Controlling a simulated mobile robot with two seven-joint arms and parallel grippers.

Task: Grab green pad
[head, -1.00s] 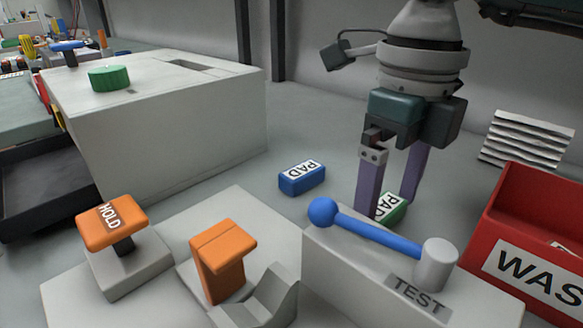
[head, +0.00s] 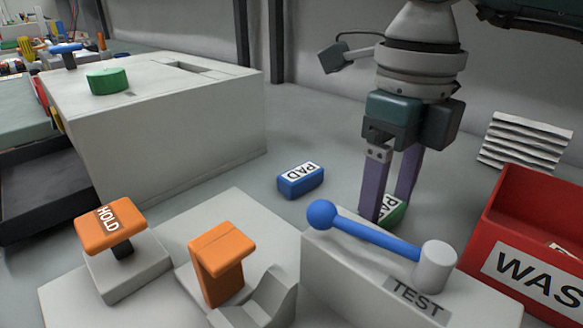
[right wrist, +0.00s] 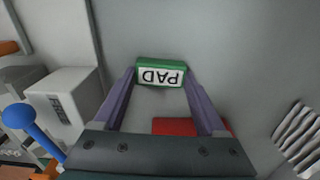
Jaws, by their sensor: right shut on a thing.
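The green pad (head: 393,210) lies on the grey surface behind the TEST block, partly hidden by the fingers and the blue lever. My right gripper (head: 386,213) points down over it, with its purple fingers shut on the pad's two sides. In the right wrist view the green pad (right wrist: 160,74), with a white PAD label, sits between the tips of the right gripper (right wrist: 160,78). A blue pad (head: 301,181) lies to the left, apart from the gripper. My left gripper is not in view.
The TEST block (head: 340,262) with a blue lever (head: 375,234) stands just in front of the gripper. A red waste bin (head: 510,215) is at right. An orange HOLD button (head: 110,226) and orange clamp (head: 217,265) are at front left. A white box (head: 170,130) stands behind.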

